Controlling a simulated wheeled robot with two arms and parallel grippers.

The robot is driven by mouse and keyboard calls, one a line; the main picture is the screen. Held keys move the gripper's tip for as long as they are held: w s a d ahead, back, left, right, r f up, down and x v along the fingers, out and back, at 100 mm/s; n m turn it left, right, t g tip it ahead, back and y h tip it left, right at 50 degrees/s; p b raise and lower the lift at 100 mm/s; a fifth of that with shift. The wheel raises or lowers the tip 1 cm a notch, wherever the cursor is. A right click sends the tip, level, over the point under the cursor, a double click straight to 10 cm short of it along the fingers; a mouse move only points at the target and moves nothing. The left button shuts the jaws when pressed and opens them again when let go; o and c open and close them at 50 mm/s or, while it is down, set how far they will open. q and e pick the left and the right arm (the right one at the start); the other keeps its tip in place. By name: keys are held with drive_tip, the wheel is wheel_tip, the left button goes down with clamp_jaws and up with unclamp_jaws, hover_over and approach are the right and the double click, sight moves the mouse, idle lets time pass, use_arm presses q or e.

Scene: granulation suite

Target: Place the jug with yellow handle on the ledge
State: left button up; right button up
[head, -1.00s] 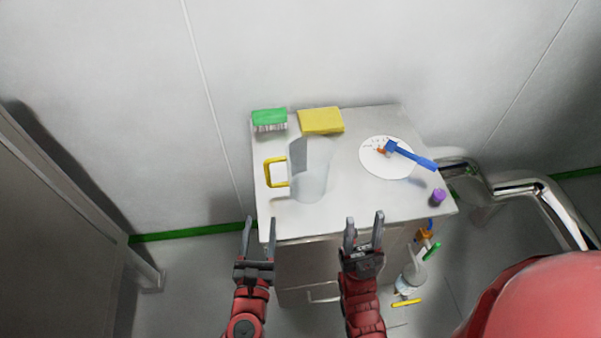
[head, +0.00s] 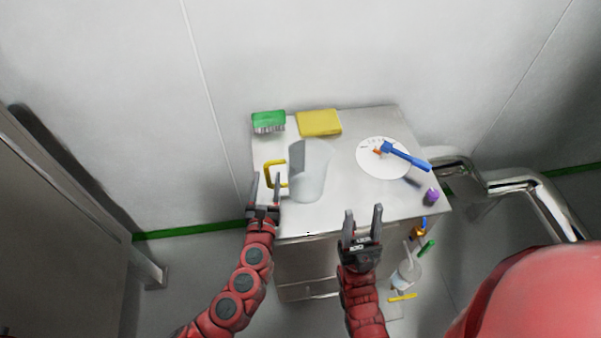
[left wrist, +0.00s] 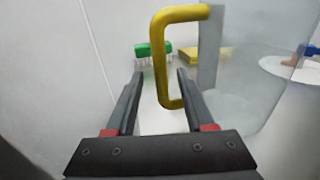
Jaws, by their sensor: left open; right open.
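A clear jug (head: 311,172) with a yellow handle (head: 269,173) stands upright on the top of a small white cabinet (head: 345,190). Its handle points left. My left gripper (head: 266,182) is open at the handle. In the left wrist view the yellow handle (left wrist: 160,60) shows ahead of and between the open fingers (left wrist: 160,80), with the clear jug (left wrist: 250,75) to the right; I cannot tell whether they touch. My right gripper (head: 363,215) is open and empty in front of the cabinet's front edge. I cannot tell which surface is the ledge.
A green brush (head: 268,121) and a yellow sponge (head: 319,122) lie at the cabinet's back. A white disc (head: 370,165) with a blue brush (head: 408,156) and a purple item (head: 432,195) are at right. Chrome pipes (head: 520,184) stand right of it. Several items lie on the floor.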

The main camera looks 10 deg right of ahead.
use_arm(q)
drive_tip(key=w, duration=0.1)
drive_tip(key=w+d, duration=0.1)
drive_tip(key=w, duration=0.1)
drive_tip(key=shift+w+r, duration=0.1)
drive_tip(key=shift+w, duration=0.2)
clamp_jaws()
drive_tip(key=shift+s, duration=0.1)
idle(1.0)
